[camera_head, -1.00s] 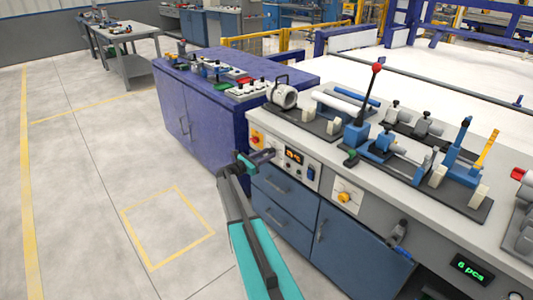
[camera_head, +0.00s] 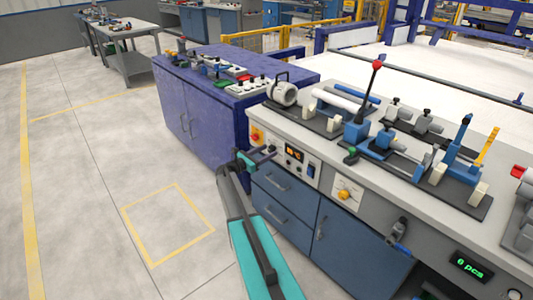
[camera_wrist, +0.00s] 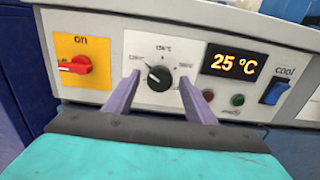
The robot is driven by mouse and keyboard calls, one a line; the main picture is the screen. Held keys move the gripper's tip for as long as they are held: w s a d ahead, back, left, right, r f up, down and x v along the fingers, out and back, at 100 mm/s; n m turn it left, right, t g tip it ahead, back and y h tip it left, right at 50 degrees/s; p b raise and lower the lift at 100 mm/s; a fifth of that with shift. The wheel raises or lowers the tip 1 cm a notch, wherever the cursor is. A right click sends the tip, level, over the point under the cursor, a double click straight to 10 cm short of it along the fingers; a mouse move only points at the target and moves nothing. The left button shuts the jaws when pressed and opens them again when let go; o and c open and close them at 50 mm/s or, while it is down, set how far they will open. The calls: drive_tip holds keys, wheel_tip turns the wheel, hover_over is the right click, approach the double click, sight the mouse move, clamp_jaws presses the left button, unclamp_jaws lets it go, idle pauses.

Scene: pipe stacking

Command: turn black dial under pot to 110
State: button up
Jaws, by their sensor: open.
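The black dial (camera_wrist: 160,77) with a white pointer line sits on a white control panel. Its pointer is tilted up and to the left. Small temperature marks ring it, too blurred to read surely. My gripper (camera_wrist: 159,78) is open, with one finger on each side of the dial. I cannot tell whether the fingers touch it. The orange display (camera_wrist: 235,62) reads 25 °C. In the head view, my gripper (camera_head: 268,153) is at the panel's left part and hides the dial. The pot, a pale rounded vessel with a dark handle (camera_head: 284,94), stands on the bench above.
A red switch on a yellow plate (camera_wrist: 76,64), marked "on", is left of the dial. A blue "cool" switch (camera_wrist: 275,91) and red and green buttons are to the right. Blue drawers (camera_head: 284,207) are below. The floor at left is clear.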

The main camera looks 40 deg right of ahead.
drive_tip(key=w+a+b, duration=0.1)
drive_tip(key=a, duration=1.2)
drive_tip(key=shift+a, duration=0.3)
